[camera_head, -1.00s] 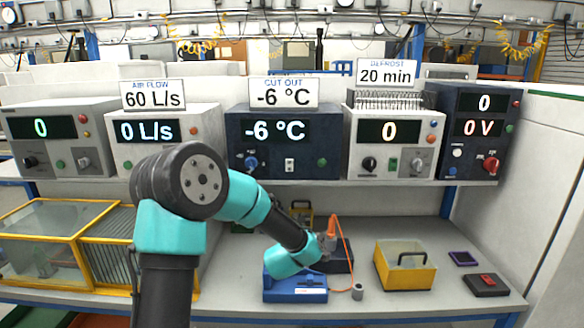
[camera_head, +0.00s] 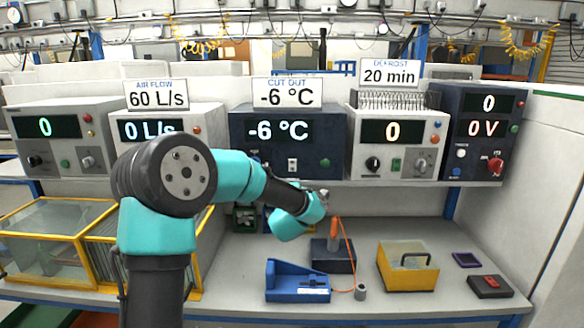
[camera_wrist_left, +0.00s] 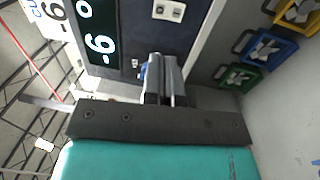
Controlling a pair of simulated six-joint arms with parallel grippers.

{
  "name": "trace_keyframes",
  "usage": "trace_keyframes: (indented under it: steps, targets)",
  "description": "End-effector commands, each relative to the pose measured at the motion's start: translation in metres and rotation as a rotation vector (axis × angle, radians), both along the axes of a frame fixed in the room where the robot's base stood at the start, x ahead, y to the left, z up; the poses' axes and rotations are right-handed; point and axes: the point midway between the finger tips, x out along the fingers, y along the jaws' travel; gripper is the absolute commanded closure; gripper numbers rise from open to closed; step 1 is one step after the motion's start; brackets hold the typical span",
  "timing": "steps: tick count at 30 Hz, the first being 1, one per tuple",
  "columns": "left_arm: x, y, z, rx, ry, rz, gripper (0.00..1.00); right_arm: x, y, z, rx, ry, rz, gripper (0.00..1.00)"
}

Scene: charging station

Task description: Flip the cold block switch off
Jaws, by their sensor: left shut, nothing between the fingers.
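The dark blue unit (camera_head: 244,134) on the shelf reads -6 °C under a CUT OUT sign. A white rocker switch (camera_head: 292,165) is on its lower front, left of a green button (camera_head: 324,162). No label names the cold block. In the left wrist view the switch plate (camera_wrist_left: 168,10) is at the top, beyond my left gripper (camera_wrist_left: 163,62). The gripper is shut and empty, its fingers pointing at the unit's lower front and apart from the switch. A blue knob (camera_wrist_left: 143,72) shows beside the fingers. In the head view the fingertips are hard to make out. My right gripper is out of view.
A white unit reading 0 (camera_head: 358,158) stands right of the dark blue one. Below, the bench holds a blue device (camera_head: 285,285), a dark block with an orange cable (camera_head: 338,260) and a yellow box (camera_head: 408,272). Space before the shelf's right half is clear.

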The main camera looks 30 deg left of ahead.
Motion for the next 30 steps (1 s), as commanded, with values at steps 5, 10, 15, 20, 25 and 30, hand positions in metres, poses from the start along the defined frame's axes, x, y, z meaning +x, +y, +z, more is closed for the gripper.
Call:
trace_keyframes:
  steps: [5, 10, 15, 20, 25, 30]
  targets:
    - [0.023, 0.013, 0.002, 0.001, 0.000, 0.001, 1.00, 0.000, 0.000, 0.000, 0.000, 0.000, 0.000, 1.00]
    - [0.047, 0.026, 0.006, 0.002, 0.000, 0.001, 1.00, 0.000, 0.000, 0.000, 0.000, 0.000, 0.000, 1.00]
    - [0.070, 0.038, 0.009, 0.000, -0.001, 0.001, 1.00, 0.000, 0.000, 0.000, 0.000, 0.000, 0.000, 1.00]
    - [0.089, 0.049, 0.012, 0.002, 0.001, 0.001, 1.00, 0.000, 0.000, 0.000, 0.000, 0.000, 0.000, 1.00]
    - [0.103, 0.056, 0.014, 0.000, 0.001, 0.000, 1.00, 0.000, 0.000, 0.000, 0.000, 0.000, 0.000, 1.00]
    - [0.108, 0.059, 0.014, 0.000, 0.001, 0.000, 1.00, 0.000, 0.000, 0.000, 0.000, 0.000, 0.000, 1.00]
